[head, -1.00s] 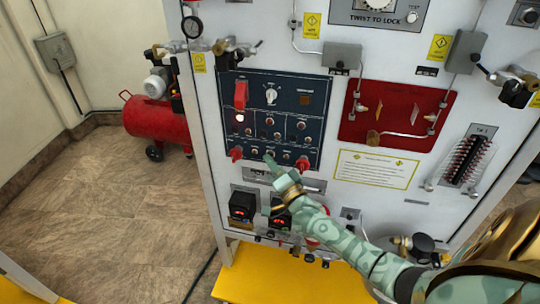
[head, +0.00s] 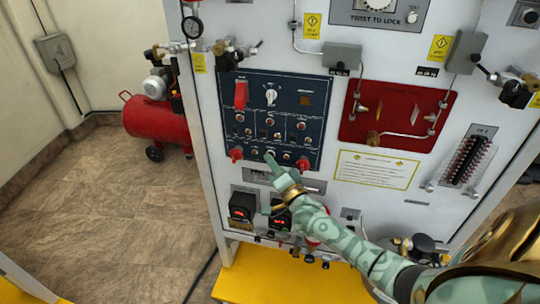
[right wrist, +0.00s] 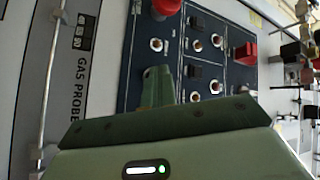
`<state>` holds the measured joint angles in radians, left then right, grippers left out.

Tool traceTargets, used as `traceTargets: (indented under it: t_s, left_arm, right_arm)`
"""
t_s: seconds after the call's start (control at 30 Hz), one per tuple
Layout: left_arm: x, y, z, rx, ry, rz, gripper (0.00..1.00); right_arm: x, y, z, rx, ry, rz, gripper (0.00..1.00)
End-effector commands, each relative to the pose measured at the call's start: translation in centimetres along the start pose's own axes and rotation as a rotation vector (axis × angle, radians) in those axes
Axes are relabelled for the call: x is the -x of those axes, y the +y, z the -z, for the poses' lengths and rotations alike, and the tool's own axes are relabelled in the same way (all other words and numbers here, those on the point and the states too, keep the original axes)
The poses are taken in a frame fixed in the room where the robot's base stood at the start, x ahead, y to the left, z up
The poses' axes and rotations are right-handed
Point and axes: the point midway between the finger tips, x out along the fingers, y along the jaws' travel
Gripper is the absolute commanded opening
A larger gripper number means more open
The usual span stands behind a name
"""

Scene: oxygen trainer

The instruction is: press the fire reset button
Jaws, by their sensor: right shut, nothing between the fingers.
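The dark blue control panel (head: 290,100) sits on the white cabinet front, with several small round buttons, a silver rotary knob (head: 271,96) and red knobs and switches. Its labels are too small to read, so I cannot tell which button is the fire reset. My right gripper (head: 269,158) is shut and empty, with its tip at the panel's lower edge among the bottom row of buttons. In the right wrist view its green fingers (right wrist: 158,84) cover part of the panel (right wrist: 135,60); contact cannot be told. My left gripper is not in view.
Red knobs (head: 236,153) and (head: 302,164) flank the tip. Two black units with red displays (head: 242,207) sit below. A red plate with tubing (head: 400,112) is on the right. A red compressor (head: 155,120) stands on the floor at left.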

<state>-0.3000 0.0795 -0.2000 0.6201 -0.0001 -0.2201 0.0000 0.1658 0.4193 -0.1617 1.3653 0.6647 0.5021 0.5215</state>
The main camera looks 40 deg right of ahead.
Motion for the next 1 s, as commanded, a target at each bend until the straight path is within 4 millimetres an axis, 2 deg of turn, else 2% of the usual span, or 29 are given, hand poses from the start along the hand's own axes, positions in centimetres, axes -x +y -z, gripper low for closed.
traceTargets:
  t_s: [0.2, 0.67, 1.0]
  left_arm:
    - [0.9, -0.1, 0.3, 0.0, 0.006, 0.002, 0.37]
    - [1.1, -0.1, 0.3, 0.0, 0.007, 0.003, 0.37]
    - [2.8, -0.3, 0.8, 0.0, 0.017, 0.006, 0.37]
  right_arm:
    - [0.8, -0.7, -0.4, -0.002, 0.001, 0.0, 0.0]
    - [1.2, -0.9, -0.8, -0.002, 0.0, 0.0, 0.0]
    - [3.3, -2.6, -2.3, -0.002, -0.001, 0.0, 0.0]
